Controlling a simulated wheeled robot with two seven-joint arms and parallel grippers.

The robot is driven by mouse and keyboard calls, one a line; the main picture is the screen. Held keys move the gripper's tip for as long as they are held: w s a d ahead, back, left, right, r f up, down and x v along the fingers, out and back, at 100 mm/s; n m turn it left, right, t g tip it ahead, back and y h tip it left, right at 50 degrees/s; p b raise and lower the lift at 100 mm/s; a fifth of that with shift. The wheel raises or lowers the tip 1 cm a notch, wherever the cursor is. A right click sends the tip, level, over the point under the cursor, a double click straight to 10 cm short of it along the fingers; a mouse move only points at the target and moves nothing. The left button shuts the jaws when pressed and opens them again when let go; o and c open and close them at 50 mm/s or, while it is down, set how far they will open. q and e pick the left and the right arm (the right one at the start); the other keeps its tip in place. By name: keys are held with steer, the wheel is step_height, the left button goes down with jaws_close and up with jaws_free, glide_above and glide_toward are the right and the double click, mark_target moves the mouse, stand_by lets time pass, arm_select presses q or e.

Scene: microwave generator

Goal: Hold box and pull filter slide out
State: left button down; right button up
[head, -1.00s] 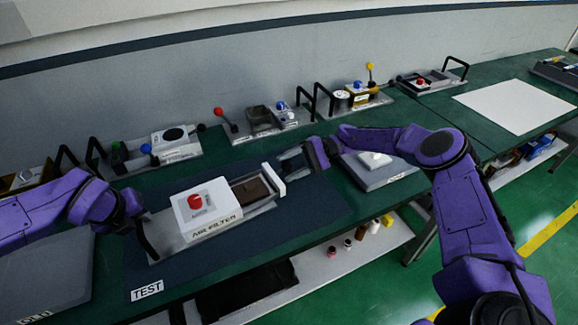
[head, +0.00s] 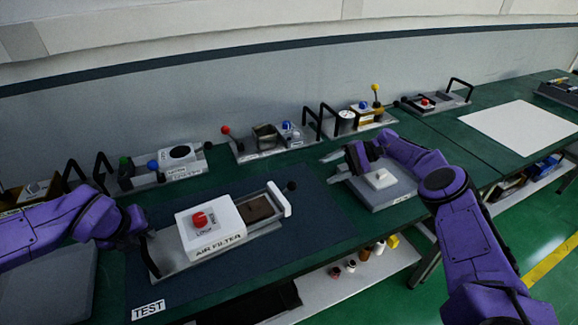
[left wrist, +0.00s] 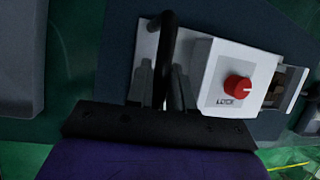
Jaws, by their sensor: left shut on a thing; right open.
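The white AIR FILTER box (head: 211,235), with a red knob (head: 200,220) on top, stands on a grey base plate on the dark mat. The filter slide (head: 259,207), a brown insert in a pale tray, sticks out of the box's right side. It ends in a white end plate (head: 279,199) with a black ball knob (head: 292,186). My left gripper (left wrist: 162,88) is shut on the black handle (left wrist: 166,45) at the plate's left end. My right gripper (head: 349,163) is open, apart from the slide, beyond its knob to the right. Its fingers are partly hard to see.
A grey pad (head: 385,192) with a white block (head: 380,178) lies below my right gripper. Several other devices with handles and levers line the wall. A TEST label (head: 148,309) marks the mat's front left corner. Mat around the box's front is clear.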

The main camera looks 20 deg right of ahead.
arm_select(q)
steer(key=shift+s+f, duration=0.1)
steer(key=shift+f, duration=0.1)
steer(key=c, duration=0.9)
jaws_free()
steer(key=shift+d, duration=0.1)
steer(key=v, duration=1.2)
steer(key=shift+d, duration=0.1)
